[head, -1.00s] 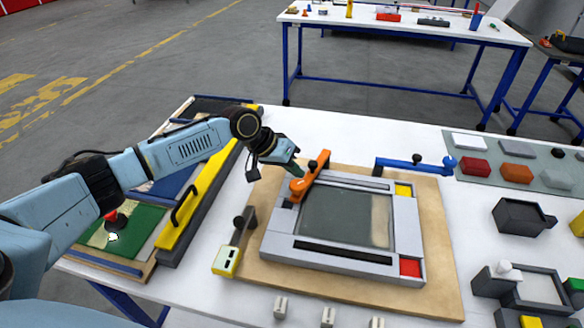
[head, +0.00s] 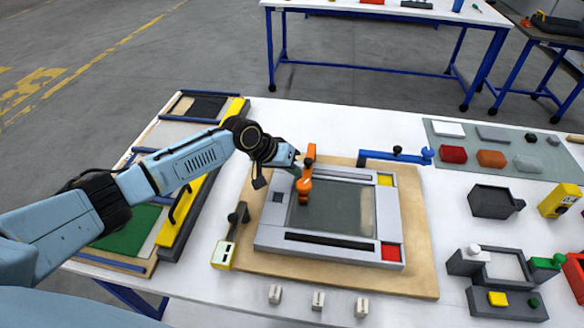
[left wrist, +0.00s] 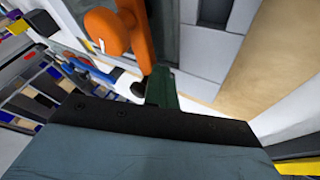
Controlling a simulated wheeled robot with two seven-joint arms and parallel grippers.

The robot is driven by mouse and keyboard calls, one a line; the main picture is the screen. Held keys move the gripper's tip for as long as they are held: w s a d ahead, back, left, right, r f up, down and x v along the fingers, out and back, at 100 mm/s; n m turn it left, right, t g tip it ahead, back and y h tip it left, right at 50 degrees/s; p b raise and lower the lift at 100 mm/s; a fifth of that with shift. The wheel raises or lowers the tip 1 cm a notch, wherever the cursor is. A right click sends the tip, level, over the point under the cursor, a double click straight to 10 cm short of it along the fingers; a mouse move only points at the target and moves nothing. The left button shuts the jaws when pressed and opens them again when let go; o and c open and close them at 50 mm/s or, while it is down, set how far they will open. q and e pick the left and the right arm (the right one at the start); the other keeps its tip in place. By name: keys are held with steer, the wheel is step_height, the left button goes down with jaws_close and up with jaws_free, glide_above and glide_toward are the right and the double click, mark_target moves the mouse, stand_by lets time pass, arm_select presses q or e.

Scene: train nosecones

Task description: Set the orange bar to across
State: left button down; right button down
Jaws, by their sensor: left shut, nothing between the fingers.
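The orange bar (head: 307,171) is mounted at the back left of a grey-framed panel (head: 270,236). It points mostly toward the back of the table, with its round end nearer me. It also shows close up at the top of the left wrist view (left wrist: 138,38). My left gripper (head: 296,163) is shut and empty, just left of the bar. Its green fingertip (left wrist: 161,88) is right by the bar; I cannot tell whether they touch. My right gripper is in neither view.
A blue bar with a black knob (head: 397,154) lies behind the panel on the right. A yellow bar (head: 186,211) with a black handle stands left, under my left arm. A black lever (head: 240,213) stands left of the panel. White table shows in front.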

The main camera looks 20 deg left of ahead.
arm_select(q)
steer(key=a, duration=0.2)
steer(key=s+a, duration=0.1)
steer(key=a, duration=0.1)
steer(key=shift+a+r, duration=0.1)
steer(key=shift+a, duration=0.05)
steer(key=v, duration=0.9)
steer(key=shift+s+d+r+p, duration=0.3)
steer(key=shift+s+p, duration=0.1)
steer(key=shift+p, duration=0.05)
steer(key=shift+s, duration=0.1)
